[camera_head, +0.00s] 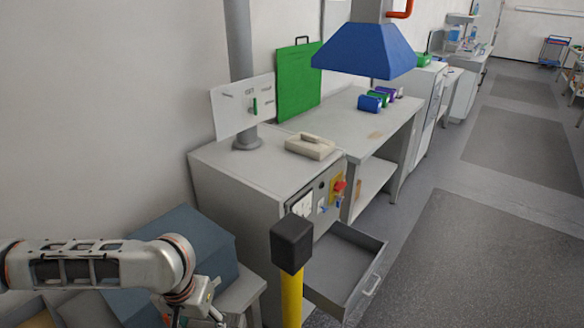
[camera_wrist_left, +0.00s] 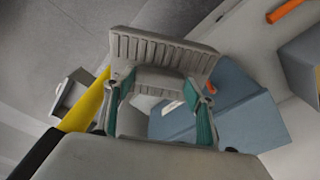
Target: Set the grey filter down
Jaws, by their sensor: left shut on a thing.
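The grey filter (camera_wrist_left: 165,50) is a grey block with a ribbed face and a raised grip, seen close in the left wrist view. My left gripper (camera_wrist_left: 160,103) is shut on it, with teal finger pads on either side of its grip. In the head view my left gripper (camera_head: 198,310) is at the bottom edge, beside the blue-grey box, and mostly cut off. The filter cannot be made out there. My right gripper is not in view.
A blue-grey box (camera_head: 222,250) stands near my left arm. A yellow post (camera_head: 291,300) with a black cap stands right of the gripper. A grey cabinet (camera_head: 235,185) carries a beige handled block (camera_head: 311,147). Below it an open drawer (camera_head: 345,268) juts out. A workbench (camera_head: 350,128) stands behind.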

